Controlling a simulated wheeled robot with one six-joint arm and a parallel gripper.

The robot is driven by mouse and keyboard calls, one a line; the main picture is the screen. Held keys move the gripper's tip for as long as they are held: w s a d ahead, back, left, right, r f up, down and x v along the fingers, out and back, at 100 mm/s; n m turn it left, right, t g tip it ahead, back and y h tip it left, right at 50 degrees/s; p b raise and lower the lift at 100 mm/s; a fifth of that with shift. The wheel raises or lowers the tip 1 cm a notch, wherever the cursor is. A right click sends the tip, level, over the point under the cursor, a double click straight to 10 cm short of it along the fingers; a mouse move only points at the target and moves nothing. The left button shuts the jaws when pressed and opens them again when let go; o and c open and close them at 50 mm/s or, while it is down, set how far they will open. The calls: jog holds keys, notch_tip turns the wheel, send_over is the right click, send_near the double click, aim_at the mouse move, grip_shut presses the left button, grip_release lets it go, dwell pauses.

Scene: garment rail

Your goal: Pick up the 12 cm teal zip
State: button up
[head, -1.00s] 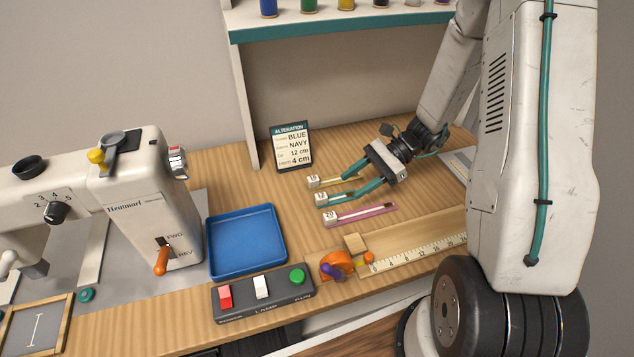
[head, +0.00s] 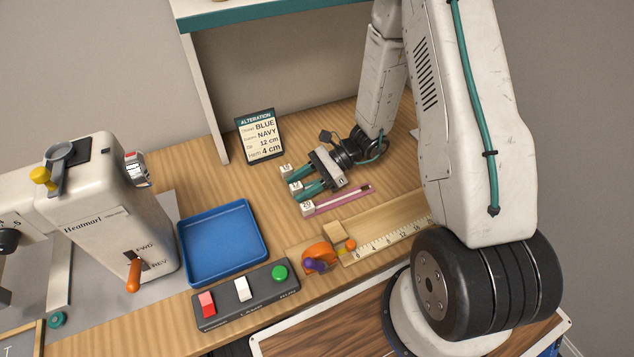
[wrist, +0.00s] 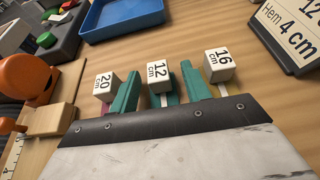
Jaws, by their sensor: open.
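The 12 cm teal zip has a white tag marked 12 (wrist: 158,71), which shows in the wrist view between my two teal fingers. A little of the teal zip (wrist: 171,98) shows below the tag; the rest is hidden behind my gripper. In the head view the 12 tag (head: 296,187) also lies between my fingertips. My gripper (head: 299,181) is open, with one finger on each side of the zip. I cannot tell whether either finger touches it.
The 16 zip's tag (wrist: 219,65) and the 20 zip's tag (wrist: 106,86) lie close outside my fingers. The pink zip (head: 340,200) is the 20 one.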

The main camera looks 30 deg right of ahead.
jog(key=shift+a, duration=0.1)
jog(key=c, duration=0.9)
jog(key=shift+o, duration=0.2)
